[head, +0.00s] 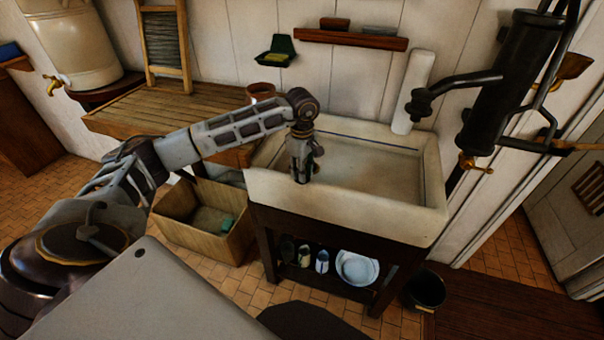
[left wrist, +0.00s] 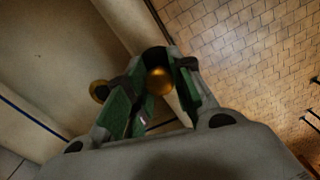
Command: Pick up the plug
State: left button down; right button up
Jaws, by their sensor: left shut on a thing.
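My left gripper (head: 302,176) points down over the front left part of the white sink (head: 395,205). In the left wrist view its green-padded fingers (left wrist: 158,75) are closed around a small rounded brass piece with a dark part beside it, which I take to be the plug (left wrist: 160,82). The fingers hide some of it, and in the head view I cannot make it out. A brass ring (left wrist: 97,90), apparently the drain, lies in the sink behind the left finger. My right gripper is not in view.
A black pump (head: 510,80) with a spout hangs over the sink's right side. A wooden drainboard (head: 160,110) is to the left. Below stand a wooden crate (head: 205,240), shelf dishes (head: 357,267) and a dark bucket (head: 426,290). The sink basin is otherwise clear.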

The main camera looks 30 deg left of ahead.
pick_arm(q)
notch_tip(320, 180, up, 8)
jog(key=shift+r+b, duration=0.2)
jog(key=shift+b, duration=0.35)
jog(key=shift+r, duration=0.8)
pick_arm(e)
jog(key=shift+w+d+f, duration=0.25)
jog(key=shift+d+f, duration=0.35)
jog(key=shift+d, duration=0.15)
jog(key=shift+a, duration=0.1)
